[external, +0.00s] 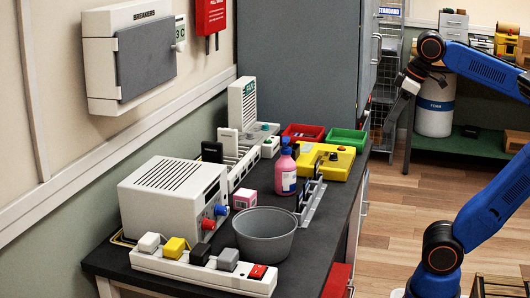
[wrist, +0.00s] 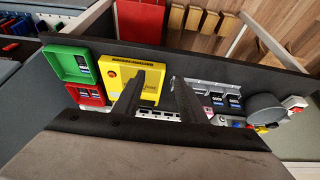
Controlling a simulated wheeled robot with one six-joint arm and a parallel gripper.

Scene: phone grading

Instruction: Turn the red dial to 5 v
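The red dial (external: 207,223) is a small knob on the front of a white power supply box (external: 160,205), which stands on the dark bench. A blue dial (external: 221,209) sits beside it on the same face. The marks around the dials are too small to read. My gripper (external: 398,104) is raised beyond the right side of the bench, well away from the dial. In the wrist view its two dark fingers (wrist: 164,76) stand apart with nothing between them. I cannot make out the red dial in the wrist view.
A grey bowl (external: 265,232) stands close to the right of the power supply. A white power strip (external: 203,270) lies in front of it. A pink bottle (external: 286,170), a yellow case (external: 326,160) and red and green trays stand farther back. A tall grey cabinet (external: 300,60) is behind.

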